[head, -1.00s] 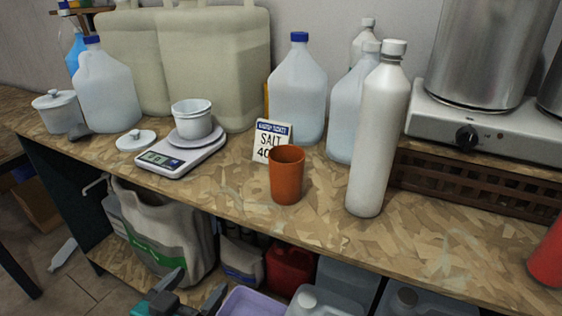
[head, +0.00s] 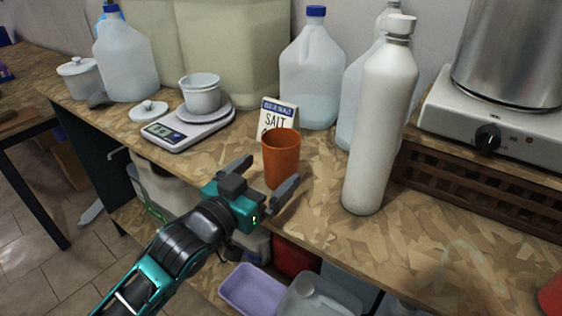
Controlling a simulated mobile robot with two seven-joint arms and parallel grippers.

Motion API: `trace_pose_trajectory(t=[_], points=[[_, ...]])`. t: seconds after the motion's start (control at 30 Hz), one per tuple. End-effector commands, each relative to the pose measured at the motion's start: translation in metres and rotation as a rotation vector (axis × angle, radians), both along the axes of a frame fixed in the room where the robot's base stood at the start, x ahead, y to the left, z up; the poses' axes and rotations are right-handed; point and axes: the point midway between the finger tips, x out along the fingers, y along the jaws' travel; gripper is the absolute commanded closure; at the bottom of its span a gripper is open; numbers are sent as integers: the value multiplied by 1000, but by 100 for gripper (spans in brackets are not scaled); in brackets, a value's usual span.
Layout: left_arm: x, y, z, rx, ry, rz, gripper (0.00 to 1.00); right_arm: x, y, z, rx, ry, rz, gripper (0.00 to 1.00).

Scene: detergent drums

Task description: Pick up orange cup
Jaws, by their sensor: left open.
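The orange cup (head: 281,160) stands upright on the wood-chip bench top near its front edge, in front of the salt sign. My left gripper (head: 266,176) comes in from the lower left and is open. Its two dark fingers point toward the cup, one to the cup's left and one in front at its lower right. I cannot tell whether either finger touches the cup. My right gripper is not in view.
A tall white bottle (head: 381,125) stands close to the cup's right. The salt sign (head: 279,113) and a clear jug (head: 312,75) are behind. A scale (head: 188,130) is at left, a hot plate (head: 490,125) at right.

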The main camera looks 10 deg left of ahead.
Motion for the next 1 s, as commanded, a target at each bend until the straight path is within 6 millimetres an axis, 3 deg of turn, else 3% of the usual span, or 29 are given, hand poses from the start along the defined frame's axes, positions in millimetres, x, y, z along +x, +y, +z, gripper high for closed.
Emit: trace_pose_trajectory(t=[0.43, 0.73, 1.0], points=[[46, -17, -6, 0, -1, 0, 0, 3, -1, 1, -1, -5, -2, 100], [51, -20, -7, 0, 0, 0, 0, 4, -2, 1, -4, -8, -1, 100], [50, -19, -7, 1, 1, 0, 24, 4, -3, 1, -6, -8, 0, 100]])
